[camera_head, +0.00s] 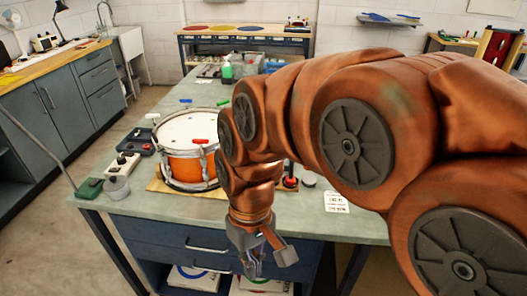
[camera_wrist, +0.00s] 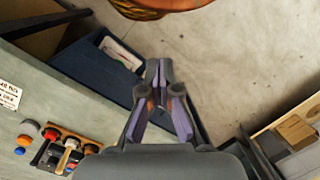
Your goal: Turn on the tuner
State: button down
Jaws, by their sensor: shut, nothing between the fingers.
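My gripper (camera_head: 258,266) hangs low in front of the bench's drawer front, pointing down. In the wrist view my gripper (camera_wrist: 158,72) has its fingers together, with nothing between them. A small white-and-black device with a red knob (camera_head: 122,165) lies on the bench left of the drum, and a dark box-like device (camera_head: 138,141) lies just behind it. Either could be the tuner; I cannot tell which, nor whether it is on. My gripper is well to the right of both and touches neither.
An orange drum (camera_head: 187,166) sits on a wooden board on the bench (camera_head: 140,205). A green block (camera_head: 89,188) and grey cup (camera_head: 116,187) stand at the left corner. Several coloured-top tools (camera_wrist: 62,148) show in the wrist view. A paper label (camera_head: 336,202) lies on the right.

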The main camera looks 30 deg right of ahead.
jog(key=w+d+r+n+t+y+b, duration=0.1)
jog(key=w+d+r+n+y, duration=0.2)
jog(key=w, duration=1.1)
jog(key=w+d+r+n+t+y, duration=0.1)
jog(key=w+d+r+y, duration=0.3)
jog(key=w, duration=1.1)
jog(key=w+d+f+n+t, duration=0.15)
jog(key=w+d, duration=0.25)
jog(key=d, duration=0.4)
jog(key=w+d+f+n+t, duration=0.1)
jog(key=w+d+f+t, duration=0.1)
jog(key=w+d, duration=0.4)
jog(key=d+f+n, duration=0.1)
jog(key=d+f, duration=0.1)
jog(key=d, duration=0.6)
jog(key=d+f+n+t, duration=0.1)
jog(key=d+f, duration=0.2)
jog(key=d, duration=0.5)
jog(key=shift+s+h+b, duration=0.3)
jog(key=shift+s+b, duration=0.1)
jog(key=shift+b, duration=0.05)
jog(key=shift+f, duration=0.15)
